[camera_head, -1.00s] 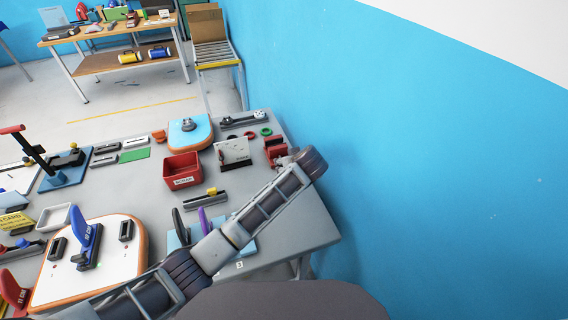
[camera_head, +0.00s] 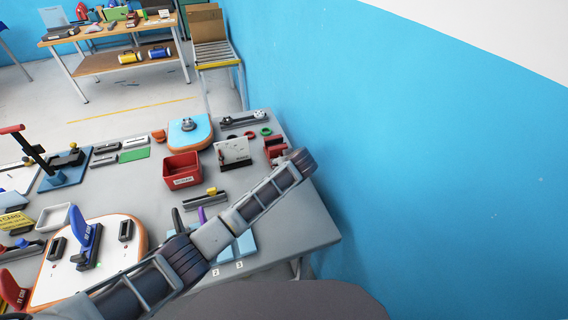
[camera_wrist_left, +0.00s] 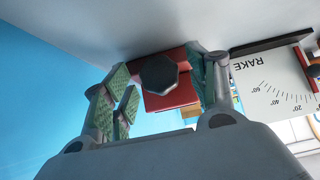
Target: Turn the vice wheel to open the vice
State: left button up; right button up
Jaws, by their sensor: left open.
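The red vice (camera_head: 274,146) stands at the right edge of the grey workbench in the head view, partly hidden by my left arm. In the left wrist view, the red vice body (camera_wrist_left: 172,99) shows behind its dark, many-sided wheel (camera_wrist_left: 159,74). My left gripper (camera_wrist_left: 162,82) is open, with its green-padded fingers on either side of the wheel. I cannot tell whether a pad touches the wheel. In the head view the fingers are mostly hidden by the arm's end. My right gripper is not in view.
A white RAKE gauge plate (camera_wrist_left: 270,80) stands beside the vice; it also shows in the head view (camera_head: 233,150). A red bin (camera_head: 183,170) and a blue board (camera_head: 190,131) are farther left. The blue wall (camera_head: 400,180) is close on the right.

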pick_arm(q)
jog(key=c, duration=1)
jog(key=shift+c, duration=0.2)
jog(key=shift+r+n+h+p, duration=0.1)
jog(key=shift+n+h+p, duration=0.3)
jog(key=shift+p, duration=1)
jog(key=shift+s+t+h+p, duration=0.1)
jog(key=shift+t+h+p, duration=0.25)
jog(key=shift+p, duration=0.35)
jog(key=shift+a+n+t+h+p, duration=0.3)
jog(key=shift+n+h+p, duration=0.4)
jog(key=shift+h+p, duration=0.6)
jog(key=shift+f+n+t+h+p, duration=0.2)
jog(key=shift+n+t+h+p, duration=0.15)
jog(key=shift+p, duration=0.4)
jog(key=shift+f, duration=0.1)
